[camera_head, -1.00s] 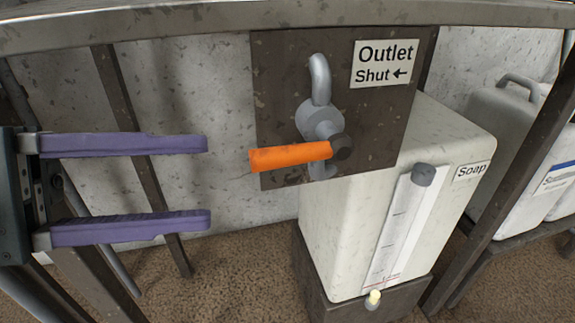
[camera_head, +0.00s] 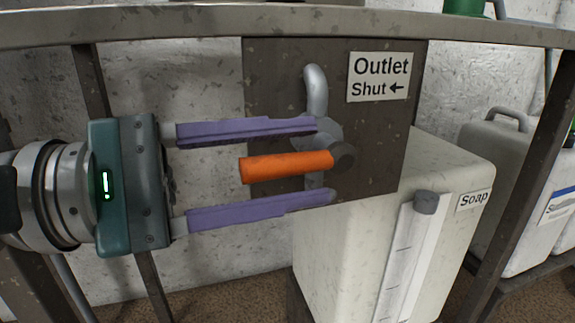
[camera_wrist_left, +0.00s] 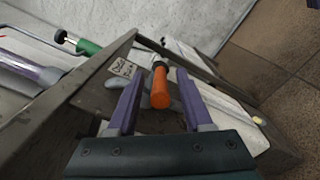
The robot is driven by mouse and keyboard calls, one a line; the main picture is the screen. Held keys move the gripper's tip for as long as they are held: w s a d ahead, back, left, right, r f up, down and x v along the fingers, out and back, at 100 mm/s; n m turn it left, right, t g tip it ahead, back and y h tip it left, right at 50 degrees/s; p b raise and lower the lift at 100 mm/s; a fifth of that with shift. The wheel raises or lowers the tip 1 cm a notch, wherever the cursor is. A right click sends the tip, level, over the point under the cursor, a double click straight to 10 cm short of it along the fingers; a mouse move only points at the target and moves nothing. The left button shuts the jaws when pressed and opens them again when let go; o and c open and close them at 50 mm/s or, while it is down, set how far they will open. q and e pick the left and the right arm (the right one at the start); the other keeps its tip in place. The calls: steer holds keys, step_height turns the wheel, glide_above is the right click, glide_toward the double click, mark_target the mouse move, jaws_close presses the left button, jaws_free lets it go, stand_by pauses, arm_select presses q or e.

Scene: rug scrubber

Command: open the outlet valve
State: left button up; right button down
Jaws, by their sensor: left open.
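The outlet valve has an orange lever handle (camera_head: 287,167) on a grey valve body (camera_head: 325,135), mounted on a dark plate (camera_head: 375,130). The handle points left, and the label (camera_head: 379,77) reads "Outlet Shut" with a left arrow. My left gripper (camera_head: 325,160) is open, with one purple finger above the handle and one below it. Gaps show between handle and fingers in the head view. In the left wrist view the orange handle (camera_wrist_left: 160,88) lies between the two fingers (camera_wrist_left: 156,95).
A white soap container (camera_head: 345,240) with a level gauge stands below and right of the plate. A metal frame rail (camera_head: 200,24) runs above, with posts left and right.

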arm_select(q)
steer(key=shift+c, duration=0.3)
jaws_close()
stand_by(1.1)
